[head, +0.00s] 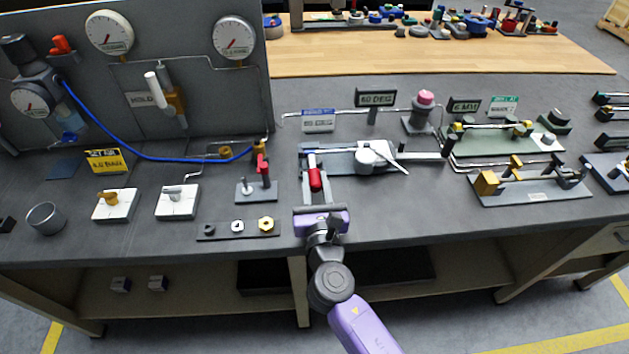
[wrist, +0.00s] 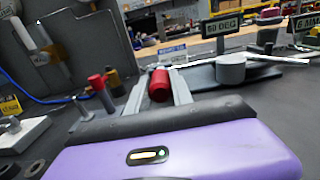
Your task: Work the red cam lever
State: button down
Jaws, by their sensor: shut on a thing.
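A red cylindrical lever handle (head: 316,181) stands at the left end of a blue-grey base plate (head: 343,160). In the wrist view the red handle (wrist: 160,86) lies between the two grey fingers. My gripper (head: 317,158) is shut on this handle, with a finger along each side; it also shows in the wrist view (wrist: 161,72). A grey round hub (head: 371,153) with a pale arm sits farther right on the same plate. The handle's lower end and its joint to the plate are hidden.
A small plate with a red-topped post (head: 262,168) stands close to the left of my gripper. A tray with several nuts (head: 238,227) lies nearer the front edge. A "60 DEG" sign (head: 375,98) stands behind. The bench front, right of my wrist, is clear.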

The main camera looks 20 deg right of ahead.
jog(key=shift+d+y, duration=0.15)
jog(key=shift+y, duration=0.15)
jog(key=c, duration=1.1)
grip_release()
jog(key=shift+s, duration=0.1)
jog(key=shift+b+v, duration=0.35)
jog(key=shift+v, duration=3.55)
jog(key=shift+f, duration=0.1)
